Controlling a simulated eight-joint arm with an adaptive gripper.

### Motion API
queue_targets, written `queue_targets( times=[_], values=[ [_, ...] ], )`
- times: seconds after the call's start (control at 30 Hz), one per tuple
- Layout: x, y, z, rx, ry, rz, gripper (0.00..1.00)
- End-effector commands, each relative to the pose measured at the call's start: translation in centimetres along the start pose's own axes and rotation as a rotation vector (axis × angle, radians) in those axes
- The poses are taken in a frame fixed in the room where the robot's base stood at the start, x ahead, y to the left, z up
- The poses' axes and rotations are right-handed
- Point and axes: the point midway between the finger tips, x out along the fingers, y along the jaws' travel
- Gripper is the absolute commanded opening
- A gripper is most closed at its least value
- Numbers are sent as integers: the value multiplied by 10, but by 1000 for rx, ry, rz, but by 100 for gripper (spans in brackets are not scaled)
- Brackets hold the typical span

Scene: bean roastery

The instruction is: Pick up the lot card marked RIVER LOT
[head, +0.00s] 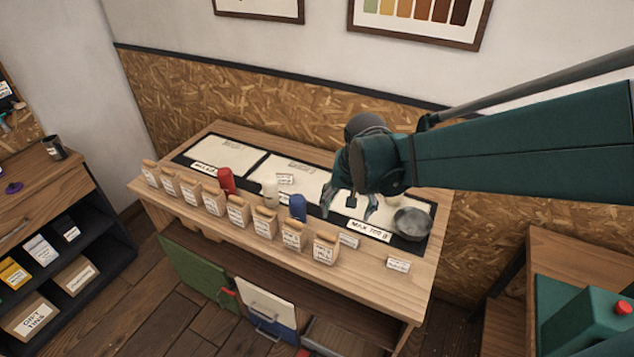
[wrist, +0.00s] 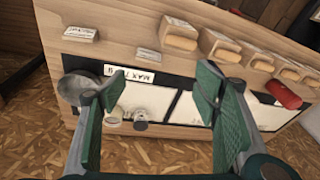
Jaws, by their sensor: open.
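Small white cards with print too blurred to read are on the wooden table; I cannot tell which one says RIVER LOT. One card (head: 398,264) lies near the table's front right and shows in the wrist view (wrist: 80,33). Another card (head: 349,240) is beside the end bag, also in the wrist view (wrist: 147,54). A third card (head: 286,179) is farther back, on a pale panel. My gripper (head: 349,207) is open and empty above the right panel; its two fingers spread wide in the wrist view (wrist: 160,92).
A row of labelled paper bags (head: 238,211) lines the front of the table (head: 422,290). A red cylinder (head: 226,181), a blue cylinder (head: 297,207) and a pale one (head: 270,192) stand behind them. A metal bowl (head: 412,222) sits right of my gripper, near a "MAX 700 g" sign (head: 369,231).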

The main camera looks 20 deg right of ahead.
Motion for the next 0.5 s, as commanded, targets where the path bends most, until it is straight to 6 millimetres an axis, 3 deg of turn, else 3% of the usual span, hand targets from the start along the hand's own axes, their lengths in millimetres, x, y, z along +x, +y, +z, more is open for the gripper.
queue_targets(
  times=[0.5],
  values=[
    [72,13,-29,172,-109,64,61]
  ],
)
